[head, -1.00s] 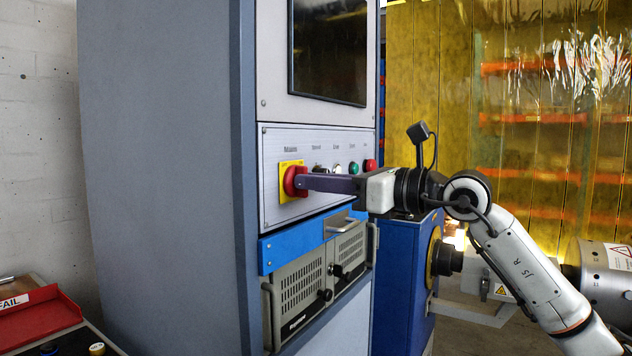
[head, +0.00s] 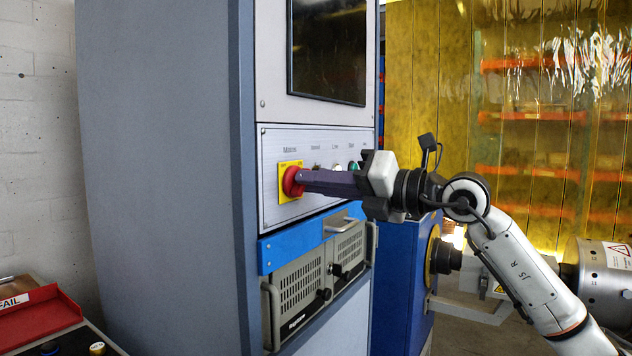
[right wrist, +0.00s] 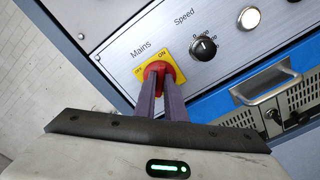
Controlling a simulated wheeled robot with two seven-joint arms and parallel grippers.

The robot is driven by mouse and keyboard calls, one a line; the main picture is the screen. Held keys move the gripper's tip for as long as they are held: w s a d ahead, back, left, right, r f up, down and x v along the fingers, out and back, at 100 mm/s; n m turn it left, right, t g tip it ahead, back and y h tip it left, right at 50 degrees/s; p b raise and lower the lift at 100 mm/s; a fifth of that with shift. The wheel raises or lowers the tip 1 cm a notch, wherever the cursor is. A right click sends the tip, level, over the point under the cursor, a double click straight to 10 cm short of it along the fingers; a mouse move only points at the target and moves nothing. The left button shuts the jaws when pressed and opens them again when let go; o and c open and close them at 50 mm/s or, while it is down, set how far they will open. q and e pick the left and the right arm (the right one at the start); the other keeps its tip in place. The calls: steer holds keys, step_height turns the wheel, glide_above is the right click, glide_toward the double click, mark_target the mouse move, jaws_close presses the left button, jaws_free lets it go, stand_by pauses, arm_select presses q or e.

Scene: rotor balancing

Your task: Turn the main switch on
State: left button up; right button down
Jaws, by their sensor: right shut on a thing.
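The main switch is a red knob (head: 290,182) on a yellow plate (head: 284,169) under the label "Mains" on the cabinet's control panel. My right gripper (head: 302,181) reaches in from the right, its dark fingers closed on the knob. In the right wrist view the two fingers (right wrist: 161,82) sit on either side of the red knob (right wrist: 160,68). The yellow plate (right wrist: 188,60) shows "OFF" at left and "ON" at upper right, tilted relative to the fingers. The fingers partly hide the knob, so its exact setting is unclear. My left gripper is out of view.
A speed dial (right wrist: 203,47) and a white button (right wrist: 249,18) sit beside the switch. Below are a blue drawer front (head: 290,246) with a handle and a grey rack unit (head: 300,290). A red tray (head: 40,318) lies at lower left.

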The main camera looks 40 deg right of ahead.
steer(key=shift+m, duration=0.4)
steer(key=c, duration=1.8)
jaws_free()
